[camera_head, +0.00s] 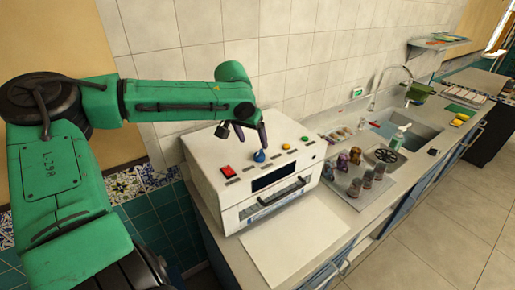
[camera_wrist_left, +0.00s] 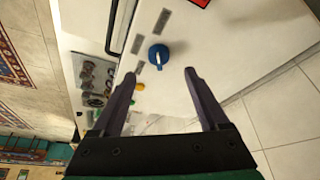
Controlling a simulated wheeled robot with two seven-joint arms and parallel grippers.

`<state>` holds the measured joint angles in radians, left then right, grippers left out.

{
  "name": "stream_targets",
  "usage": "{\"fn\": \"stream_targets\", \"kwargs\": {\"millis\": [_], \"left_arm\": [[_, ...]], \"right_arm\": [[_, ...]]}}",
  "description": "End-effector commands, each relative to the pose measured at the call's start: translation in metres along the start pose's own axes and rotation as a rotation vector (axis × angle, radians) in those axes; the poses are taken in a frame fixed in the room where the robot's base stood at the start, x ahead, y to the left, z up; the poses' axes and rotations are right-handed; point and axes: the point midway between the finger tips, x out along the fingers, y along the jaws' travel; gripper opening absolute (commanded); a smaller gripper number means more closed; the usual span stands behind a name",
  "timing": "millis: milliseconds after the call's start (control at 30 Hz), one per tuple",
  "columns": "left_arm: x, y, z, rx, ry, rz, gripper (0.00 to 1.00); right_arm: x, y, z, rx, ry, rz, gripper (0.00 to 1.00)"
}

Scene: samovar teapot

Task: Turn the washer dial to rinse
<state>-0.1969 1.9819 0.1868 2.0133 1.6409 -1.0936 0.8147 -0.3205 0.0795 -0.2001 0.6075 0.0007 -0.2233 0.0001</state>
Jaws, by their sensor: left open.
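The washer (camera_head: 225,155) is a white box on the counter. Its blue dial (camera_head: 259,156) sits on the sloped top panel, between a red switch (camera_head: 227,171) and a yellow button (camera_head: 286,147). The dial also shows in the left wrist view (camera_wrist_left: 158,52), with a pale pointer mark. My left gripper (camera_head: 243,133) is open and empty above the panel. In the wrist view its dark fingers (camera_wrist_left: 159,74) spread to both sides of the dial's line, with the dial just beyond the tips and apart from them. The labels are too small to read. My right gripper is not in view.
A green button (camera_head: 304,139) is at the panel's right end. A dark window and a handle (camera_head: 290,191) are on the front. Several jars and a black wheel-like item (camera_head: 386,156) stand to the right, before the sink (camera_head: 408,134). The front counter (camera_head: 290,245) is clear.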

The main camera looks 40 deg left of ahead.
Motion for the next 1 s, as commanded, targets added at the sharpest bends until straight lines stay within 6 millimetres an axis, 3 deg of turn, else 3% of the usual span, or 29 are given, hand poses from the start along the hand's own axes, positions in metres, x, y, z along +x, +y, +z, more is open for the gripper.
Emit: {"fn": "stream_targets", "kwargs": {"millis": [133, 300, 433, 633, 833, 1000], "left_arm": [[0.037, -0.001, 0.002, 0.002, -0.008, -0.005, 0.78], [0.064, -0.001, 0.001, 0.001, -0.003, -0.002, 0.78], [0.07, 0.0, 0.001, 0.002, 0.0, 0.0, 0.78], [0.07, 0.0, 0.0, 0.001, 0.0, 0.001, 0.78], [0.07, 0.0, 0.0, 0.001, 0.0, 0.0, 0.01], [0.07, 0.0, 0.0, -0.001, 0.001, 0.0, 0.0]], "right_arm": [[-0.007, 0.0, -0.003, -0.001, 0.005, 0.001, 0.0], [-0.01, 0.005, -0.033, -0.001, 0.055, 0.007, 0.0], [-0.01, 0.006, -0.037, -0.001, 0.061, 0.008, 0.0], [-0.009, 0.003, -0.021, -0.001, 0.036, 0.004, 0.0], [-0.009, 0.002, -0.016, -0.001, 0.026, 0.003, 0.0], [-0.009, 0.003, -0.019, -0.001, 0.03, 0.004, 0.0]]}}
